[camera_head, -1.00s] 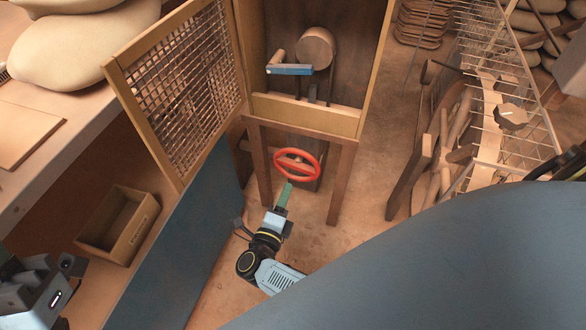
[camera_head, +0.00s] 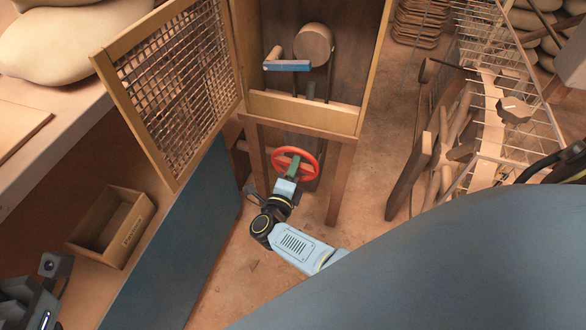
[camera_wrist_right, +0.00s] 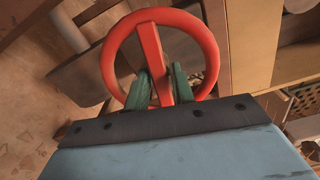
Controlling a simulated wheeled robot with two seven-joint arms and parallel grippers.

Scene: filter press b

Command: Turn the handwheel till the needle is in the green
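The red handwheel (camera_head: 315,164) is mounted low under the wooden press frame. In the right wrist view the handwheel (camera_wrist_right: 110,62) fills the upper middle. My right gripper (camera_head: 293,168) is at the wheel. Its two green fingers (camera_wrist_right: 160,82) stand on either side of one red spoke, inside the rim. The fingers are apart, with a slim gap showing on at least one side of the spoke. Part of my left arm's end (camera_head: 25,300) shows at the lower left edge, but its fingers cannot be made out. No gauge face or needle can be made out.
The wooden frame's legs (camera_head: 340,185) flank the wheel. A mesh door (camera_head: 175,90) stands open at left, above a blue-grey panel (camera_head: 170,240). An open wooden box (camera_head: 112,228) lies at left. A wire rack (camera_head: 500,110) stands at right.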

